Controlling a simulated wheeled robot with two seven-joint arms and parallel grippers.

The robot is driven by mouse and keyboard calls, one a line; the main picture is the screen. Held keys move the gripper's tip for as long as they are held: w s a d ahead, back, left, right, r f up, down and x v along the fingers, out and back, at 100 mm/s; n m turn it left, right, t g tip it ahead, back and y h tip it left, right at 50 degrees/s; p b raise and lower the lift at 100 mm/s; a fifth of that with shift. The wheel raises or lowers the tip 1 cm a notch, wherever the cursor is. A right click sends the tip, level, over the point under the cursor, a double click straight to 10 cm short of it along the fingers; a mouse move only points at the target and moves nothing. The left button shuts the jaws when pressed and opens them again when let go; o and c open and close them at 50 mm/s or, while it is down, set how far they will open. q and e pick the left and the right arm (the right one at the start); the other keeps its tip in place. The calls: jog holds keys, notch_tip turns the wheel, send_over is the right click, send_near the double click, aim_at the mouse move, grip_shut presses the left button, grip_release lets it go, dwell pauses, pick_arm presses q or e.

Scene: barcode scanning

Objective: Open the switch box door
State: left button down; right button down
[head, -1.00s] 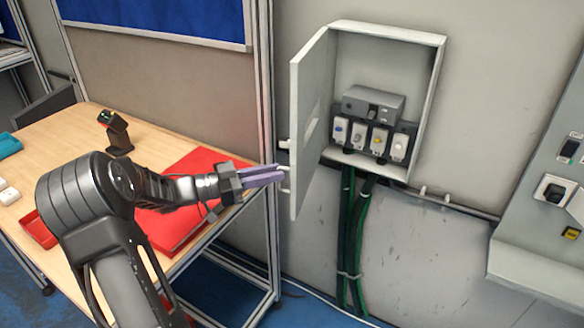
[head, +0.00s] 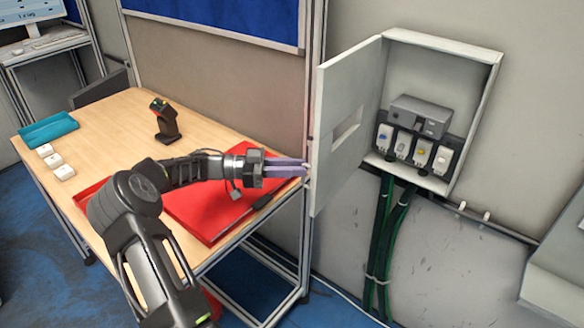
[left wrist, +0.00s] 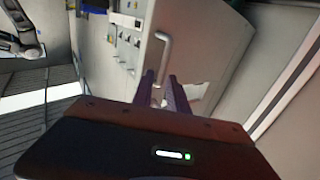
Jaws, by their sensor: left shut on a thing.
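The switch box (head: 490,75) is a pale grey wall cabinet. Its door (head: 345,90) is hinged on the left and stands wide open, swung out to the left, so the switches (head: 420,150) inside show. My left gripper (head: 304,168) reaches the door's outer edge from the left, with its purple fingers shut on the door handle. In the left wrist view the light bar handle (left wrist: 163,50) rises from the door between the finger ends. The exact grip on the handle is partly hidden. My right gripper is in neither view.
A wooden table (head: 110,120) stands at the left with a red case (head: 200,225), a black scanner (head: 165,120), a teal tray (head: 48,130) and several white boxes. A metal frame post (head: 315,60) rises close behind the door edge. Green cables (head: 385,240) hang below the box.

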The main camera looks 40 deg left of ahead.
pick_arm(q)
jog(key=c, duration=1.6)
grip_release()
jog(key=shift+w+r, duration=0.45)
jog(key=shift+w, duration=0.25)
jog(key=shift+c, duration=0.2)
jog(key=shift+o, duration=0.5)
jog(key=shift+w+d+f, duration=0.15)
jog(key=shift+w, duration=0.2)
jog(key=shift+s, duration=0.15)
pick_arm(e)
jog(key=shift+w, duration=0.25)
pick_arm(q)
jog(key=shift+s+a, duration=0.15)
jog(key=shift+a, duration=0.05)
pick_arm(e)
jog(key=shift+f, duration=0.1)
